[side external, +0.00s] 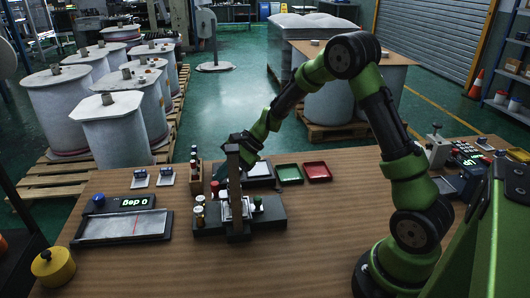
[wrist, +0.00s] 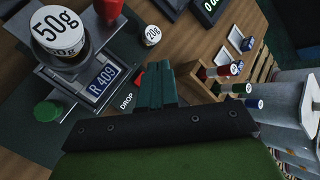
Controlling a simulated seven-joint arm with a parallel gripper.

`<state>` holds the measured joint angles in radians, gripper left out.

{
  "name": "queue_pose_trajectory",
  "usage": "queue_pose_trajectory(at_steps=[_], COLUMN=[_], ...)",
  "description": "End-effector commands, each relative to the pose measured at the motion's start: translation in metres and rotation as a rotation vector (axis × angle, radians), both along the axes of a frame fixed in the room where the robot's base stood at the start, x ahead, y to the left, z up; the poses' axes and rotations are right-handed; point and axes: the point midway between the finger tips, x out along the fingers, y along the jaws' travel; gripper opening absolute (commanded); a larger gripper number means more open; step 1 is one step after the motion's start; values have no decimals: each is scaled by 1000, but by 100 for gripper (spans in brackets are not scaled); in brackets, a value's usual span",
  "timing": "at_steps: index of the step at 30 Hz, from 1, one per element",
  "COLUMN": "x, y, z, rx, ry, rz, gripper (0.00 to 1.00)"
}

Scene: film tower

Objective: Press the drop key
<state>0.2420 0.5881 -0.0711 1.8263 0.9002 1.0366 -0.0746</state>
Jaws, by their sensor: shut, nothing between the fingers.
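The drop key is a red key (wrist: 138,80) beside the printed word DROP in the wrist view. It sits just left of my fingertips and is partly hidden by them. My gripper (wrist: 156,72) is shut and empty, its teal fingers together. I cannot tell whether they touch the key. In the side view my gripper (side external: 241,150) is low behind the upright post of the film tower (side external: 235,185). The tower's dark base (side external: 266,220) stands on the table. A green knob (wrist: 47,111) and an R 409 label (wrist: 103,80) show on the base.
A 50g weight (wrist: 58,30) sits on the tower and a 20g weight (wrist: 152,35) stands close by. A wooden rack of vials (side external: 195,178) stands behind. Green (side external: 288,173) and red (side external: 317,172) trays lie right.

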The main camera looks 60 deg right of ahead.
Motion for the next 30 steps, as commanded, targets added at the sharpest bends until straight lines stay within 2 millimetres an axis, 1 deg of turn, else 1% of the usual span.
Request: queue_pose_trajectory(at_steps=[1,6,26,28,30], x=[1,0,0,-2,-6], y=[0,0,0,1,5], z=[6,19,21,25,36], rx=[0,0,-1,-14,-51], ry=[-4,-2,-1,-11,-38], rz=[0,-2,0,8,32], gripper=[0,0,0,0,0])
